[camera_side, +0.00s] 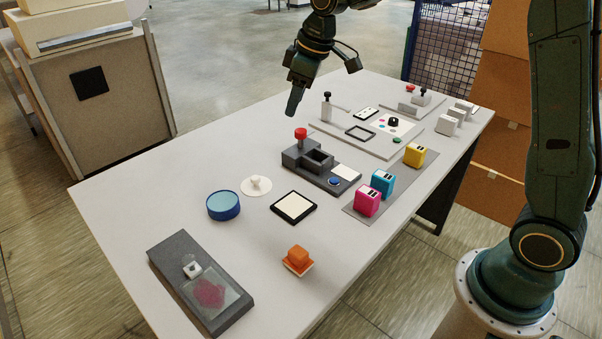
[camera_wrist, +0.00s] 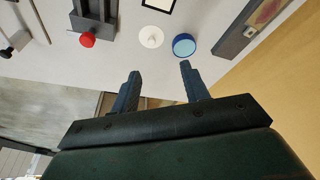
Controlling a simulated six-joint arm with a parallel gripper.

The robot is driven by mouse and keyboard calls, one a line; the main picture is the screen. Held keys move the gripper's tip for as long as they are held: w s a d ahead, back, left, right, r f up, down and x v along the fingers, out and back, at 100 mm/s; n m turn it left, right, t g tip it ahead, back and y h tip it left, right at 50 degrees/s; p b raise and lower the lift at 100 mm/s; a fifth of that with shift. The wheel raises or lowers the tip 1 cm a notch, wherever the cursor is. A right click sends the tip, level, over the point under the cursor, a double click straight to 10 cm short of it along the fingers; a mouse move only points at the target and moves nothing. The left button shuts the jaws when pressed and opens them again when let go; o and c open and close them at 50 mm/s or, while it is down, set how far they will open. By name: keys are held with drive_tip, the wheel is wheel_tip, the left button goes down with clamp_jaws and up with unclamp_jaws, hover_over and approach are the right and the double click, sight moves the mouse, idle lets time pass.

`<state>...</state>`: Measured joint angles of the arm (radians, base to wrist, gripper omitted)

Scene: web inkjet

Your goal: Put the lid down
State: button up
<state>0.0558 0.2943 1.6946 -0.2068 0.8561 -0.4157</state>
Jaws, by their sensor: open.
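A flat white round lid (camera_side: 256,188) with a small knob lies on the table beside the blue round tin (camera_side: 223,206). The tin has a pale blue top surface. In the wrist view the lid (camera_wrist: 151,38) and the tin (camera_wrist: 184,46) are side by side, apart, just beyond my fingertips. My gripper (camera_wrist: 160,70) is open, with nothing between its fingers. In the side view my gripper (camera_side: 293,104) hangs above the table's far edge, well above and behind the lid.
A dark grey block with a red knob (camera_side: 301,134) stands right of the lid. A black-framed white pad (camera_side: 294,207), an orange stamp (camera_side: 297,259) and a grey slab (camera_side: 228,314) lie nearer. Colored cartridges (camera_side: 367,201) stand at right. The table's left part is clear.

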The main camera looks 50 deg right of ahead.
drive_tip(key=s+r+m+t, duration=0.1)
drive_tip(key=s+r+m, duration=0.35)
drive_tip(key=s, duration=1.05)
drive_tip(key=s+d+f+m+t+h, duration=0.1)
drive_tip(key=s, duration=1.5)
drive_tip(key=shift+f+m, duration=0.15)
drive_tip(key=shift+m, duration=0.2)
